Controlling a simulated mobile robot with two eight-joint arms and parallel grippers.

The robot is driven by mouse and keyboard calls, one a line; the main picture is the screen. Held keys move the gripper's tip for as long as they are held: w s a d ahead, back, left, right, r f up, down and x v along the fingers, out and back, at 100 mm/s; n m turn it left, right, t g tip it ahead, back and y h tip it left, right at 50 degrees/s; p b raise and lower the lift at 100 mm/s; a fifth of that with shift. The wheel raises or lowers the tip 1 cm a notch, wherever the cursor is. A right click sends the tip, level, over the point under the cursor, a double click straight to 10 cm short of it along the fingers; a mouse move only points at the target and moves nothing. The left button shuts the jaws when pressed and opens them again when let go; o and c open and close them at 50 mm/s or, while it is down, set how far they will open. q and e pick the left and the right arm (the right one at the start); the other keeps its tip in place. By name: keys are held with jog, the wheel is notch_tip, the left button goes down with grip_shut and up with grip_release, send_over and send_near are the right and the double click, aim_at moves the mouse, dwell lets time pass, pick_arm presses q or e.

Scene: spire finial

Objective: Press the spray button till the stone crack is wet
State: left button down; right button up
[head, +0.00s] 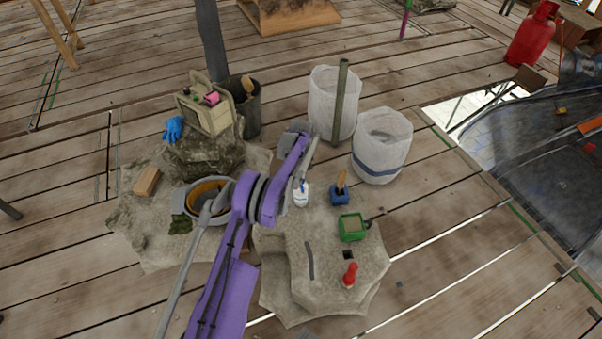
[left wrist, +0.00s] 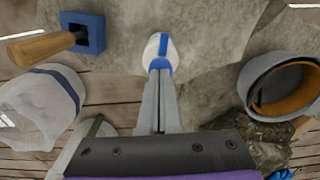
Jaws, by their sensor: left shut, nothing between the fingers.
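A small white spray bottle with blue parts (head: 301,196) stands on the pale stone (head: 325,282). It also shows at the top middle of the left wrist view (left wrist: 153,46). My left gripper (head: 304,179) is shut and empty, with its fingertips at the bottle's blue top; they also show there in the left wrist view (left wrist: 160,74). I cannot tell whether they touch or press it. A dark narrow crack (head: 310,261) runs in the stone's upper face, nearer the camera than the bottle. I cannot tell whether it is wet. My right gripper is out of view.
A blue block with a wooden handle (head: 340,195), a green tray (head: 352,228) and a red object (head: 350,276) are on the stone. White sacks (head: 381,148) stand behind. A grey bowl (left wrist: 250,78) lies to the bottle's right in the wrist view.

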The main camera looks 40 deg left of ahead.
pick_arm(q)
jog(key=shift+f+b, duration=0.95)
jog(key=shift+r, duration=0.1)
jog(key=shift+r+p, duration=0.3)
jog(key=shift+r, duration=0.2)
notch_tip(320, 180, up, 13)
jog(key=p, duration=0.2)
jog(key=shift+p, duration=0.3)
